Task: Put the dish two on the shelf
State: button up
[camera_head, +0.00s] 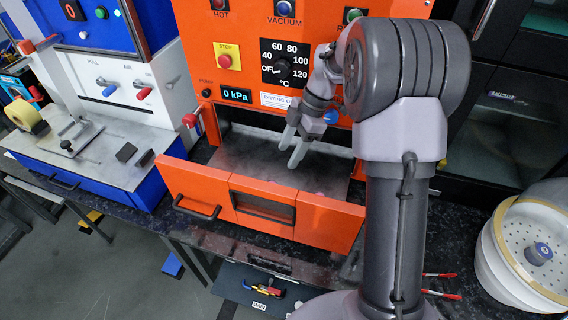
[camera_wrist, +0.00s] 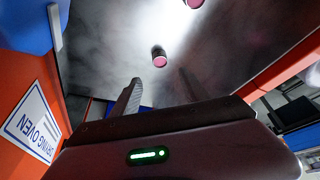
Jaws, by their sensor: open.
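My gripper (camera_head: 294,146) is open in the front opening of the orange drying oven, above a grey metal shelf (camera_head: 245,155). Nothing shows between its fingers. In the wrist view the shelf (camera_wrist: 110,45) carries a small round pink-faced piece (camera_wrist: 160,60) just beyond the fingertips. A second pink piece (camera_wrist: 195,3) is cut by the top edge of that view. I cannot tell which of them, if either, is dish two. In the head view the pink pieces are barely visible near the shelf's front edge.
The orange oven door (camera_head: 262,207) hangs open in front of the shelf. The oven's control panel (camera_head: 285,62) is above the opening. A blue and white machine (camera_head: 110,70) stands at left, and a round white perforated vessel (camera_head: 530,245) at right.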

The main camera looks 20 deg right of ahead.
jog(key=s+a+r+m+t+h, duration=0.1)
jog(key=s+a+r+m+t, duration=0.1)
jog(key=s+a+r+m, duration=0.35)
jog(key=s+a+r+m+t+h, duration=0.1)
jog(key=s+a+r+m, duration=0.1)
jog(key=s+r+m, duration=0.6)
jog(key=s+a+m+t, duration=0.1)
jog(key=s+m+t, duration=0.2)
jog(key=s+m, duration=0.6)
jog(key=s, duration=0.2)
jog(key=shift+s+a, duration=0.3)
jog(key=shift+a, duration=0.05)
jog(key=shift+f, duration=0.2)
jog(key=shift+f+b, duration=0.3)
jog(key=shift+b, duration=0.15)
